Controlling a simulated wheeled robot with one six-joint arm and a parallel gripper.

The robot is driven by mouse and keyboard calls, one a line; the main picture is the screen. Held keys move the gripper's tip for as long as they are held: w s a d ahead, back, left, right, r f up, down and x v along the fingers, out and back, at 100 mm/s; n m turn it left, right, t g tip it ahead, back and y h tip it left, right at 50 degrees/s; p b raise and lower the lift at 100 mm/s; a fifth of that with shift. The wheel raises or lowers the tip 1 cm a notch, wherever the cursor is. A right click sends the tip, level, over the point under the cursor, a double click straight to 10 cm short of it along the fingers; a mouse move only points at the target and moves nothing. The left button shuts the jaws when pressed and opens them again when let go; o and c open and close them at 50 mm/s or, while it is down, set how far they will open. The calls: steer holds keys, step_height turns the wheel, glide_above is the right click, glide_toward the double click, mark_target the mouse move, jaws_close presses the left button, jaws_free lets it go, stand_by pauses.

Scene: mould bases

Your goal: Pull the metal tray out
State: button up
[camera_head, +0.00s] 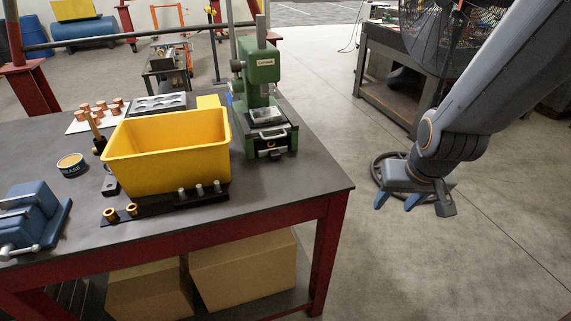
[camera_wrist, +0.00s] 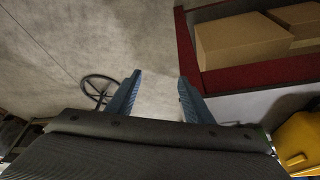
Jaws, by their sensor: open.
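The metal tray (camera_head: 267,134) sits at the base of the green press (camera_head: 262,75) on the dark-topped table. Its front has a light handle, and a silvery block (camera_head: 264,115) rests above it. My gripper (camera_head: 397,202) is off to the right of the table, over the floor, well apart from the tray. Its two blue fingers are spread and empty, as the wrist view also shows (camera_wrist: 158,98). The tray is not visible in the wrist view.
A yellow bin (camera_head: 168,150) stands left of the press, behind a black rail with pegs (camera_head: 160,203). A blue vise (camera_head: 30,220) is at the table's left. Cardboard boxes (camera_head: 243,272) lie on the lower shelf. Open floor lies right of the table.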

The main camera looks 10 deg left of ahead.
mark_target(277, 156)
steer(key=w+a+f+n+t+y, duration=0.1)
steer(key=w+a, duration=0.2)
steer(key=a, duration=0.2)
steer(key=w+a+t+y, duration=0.1)
steer(key=w+a+t, duration=0.1)
steer(key=a, duration=0.3)
steer(key=w+a+f+n+t+b, duration=0.1)
steer(key=w+a, duration=0.3)
steer(key=a, duration=0.1)
steer(key=shift+w+a+f+n+y, duration=0.15)
steer(key=shift+f+n+y, duration=0.15)
steer(key=shift+f+y, duration=0.1)
steer(key=a+t+y, duration=0.1)
steer(key=a, duration=0.3)
steer(key=w+a+n+t+y, duration=0.1)
steer(key=a, duration=0.3)
steer(key=a+n+t+y+b, duration=0.1)
steer(key=a, duration=0.3)
steer(key=shift+w+r, duration=0.15)
steer(key=shift+r, duration=0.25)
steer(key=shift+a+r+y, duration=0.15)
steer(key=shift+a+y, duration=0.25)
steer(key=shift+a, duration=0.05)
steer(key=shift+p+x, duration=0.9)
steer(key=shift+x, duration=2.95)
steer(key=shift+w+d, duration=0.1)
steer(key=shift+c, duration=0.2)
